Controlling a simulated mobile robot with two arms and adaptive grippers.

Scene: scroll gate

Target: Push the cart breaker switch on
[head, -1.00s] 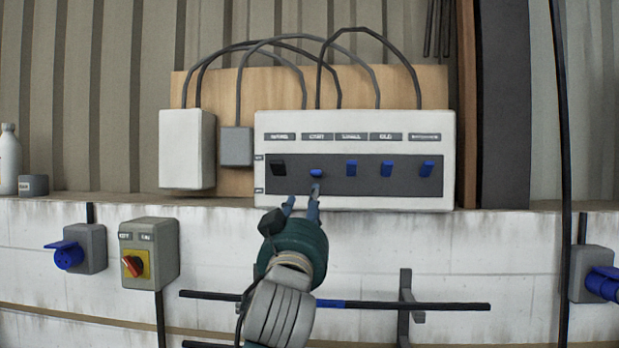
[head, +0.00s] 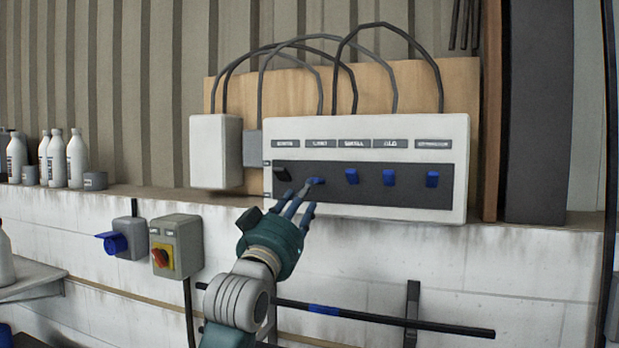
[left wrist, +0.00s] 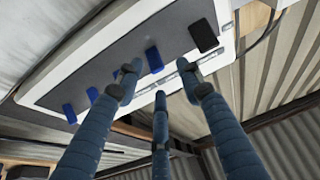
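The breaker panel (head: 250,200) is a white box with a dark strip holding a row of switches. The second switch from the left (head: 318,181) is blue, under a label that seems to read CART. It looks shorter than the other blue ones, partly covered by a fingertip. My left gripper (head: 302,196) has its fingers up at this switch; I cannot tell whether they touch it. My right gripper is not in view.
A black switch (head: 283,173) is left of the fingers; more blue switches (head: 352,177) are to the right. Below are a rotary switch box (head: 176,246), a blue socket (head: 115,243) and a dark horizontal bar (head: 400,322). White bottles (head: 76,158) stand on the ledge at left.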

